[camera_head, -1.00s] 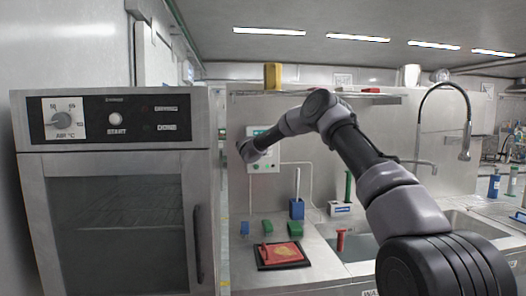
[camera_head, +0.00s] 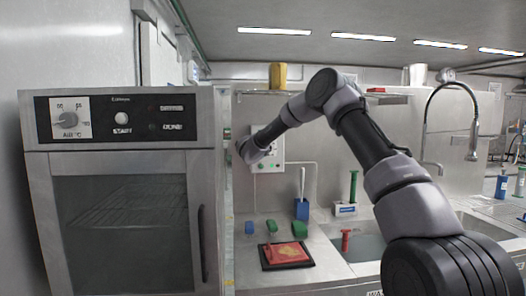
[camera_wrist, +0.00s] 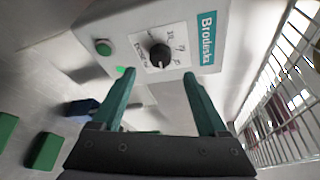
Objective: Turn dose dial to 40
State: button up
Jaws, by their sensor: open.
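The control box (camera_wrist: 150,30) fills the upper middle of the wrist view, with a teal name label. Its black round dial (camera_wrist: 160,55) sits on a white scale plate (camera_wrist: 168,44); the scale figures are too blurred to read. A green button (camera_wrist: 103,47) is left of the dial. My gripper (camera_wrist: 158,75) is open and empty, its two teal fingers pointing toward the box, with the dial in line with the gap and no visible contact. In the head view the box (camera_head: 270,146) is on the back wall, partly hidden by my arm; my fingers are not visible there.
A steel oven (camera_head: 120,190) with its own knob stands at left. Below the box lie green blocks (camera_head: 299,229), a blue block (camera_head: 249,227) and a black-rimmed board (camera_head: 267,264). A shelf (camera_head: 300,94) runs above. A wire rack (camera_wrist: 285,100) is right in the wrist view.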

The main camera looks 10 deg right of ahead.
jog(key=shift+v, duration=2.25)
jog(key=s+a+r+n+t+y, duration=0.1)
jog(key=s+r+n+y, duration=0.5)
jog(key=r, duration=0.6)
jog(key=s+r+n+g+y, duration=0.1)
jog(key=s+r+n, duration=0.1)
jog(key=s+n, duration=0.3)
jog(key=s+r+n+g+y, duration=0.1)
jog(key=s+r+n, duration=0.15)
jog(key=s, duration=0.45)
jog(key=s+d+f+n+g, duration=0.2)
jog(key=s+d, duration=0.2)
jog(key=s, duration=0.8)
jog(key=s+d+f+n+g, duration=0.3)
jog(key=s, duration=1)
jog(key=s+d+f+n+g, duration=0.2)
jog(key=s+d+f+n, duration=0.1)
jog(key=s, duration=0.9)
jog(key=shift+s+d+f, duration=0.25)
jog(key=shift+s+d, duration=0.1)
jog(key=shift+d, duration=0.5)
jog(key=shift+n, duration=0.25)
